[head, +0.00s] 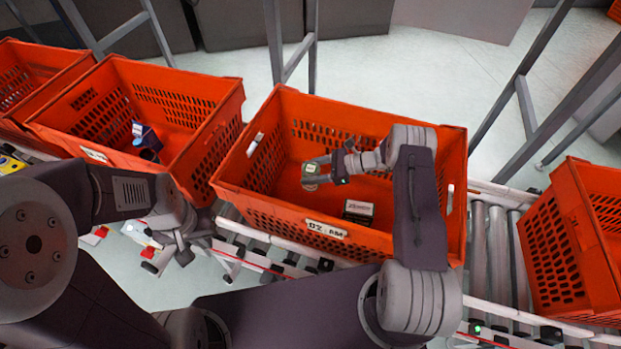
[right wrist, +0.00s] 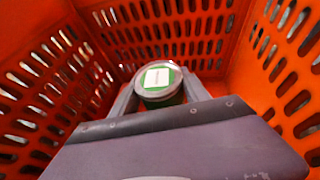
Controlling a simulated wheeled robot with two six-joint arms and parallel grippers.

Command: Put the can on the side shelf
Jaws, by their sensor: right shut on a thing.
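The can (head: 311,173) is green with a pale label and stands inside the middle orange tote (head: 262,203). My right gripper (head: 322,172) reaches down into this tote and is shut on the can. In the right wrist view the can (right wrist: 160,82) sits between the two fingers, its lid and white label facing the camera. My left gripper (head: 180,250) hangs in front of the rollers, outside the totes; its fingers are too small and dark to read. No side shelf can be made out in either view.
A dark box with a pale label (head: 358,210) lies in the same tote, near its front wall. The left tote (head: 215,110) holds a dark blue item (head: 146,136). Another tote (head: 570,240) stands at the right on the roller conveyor (head: 497,235). Grey frame legs (head: 527,105) rise behind.

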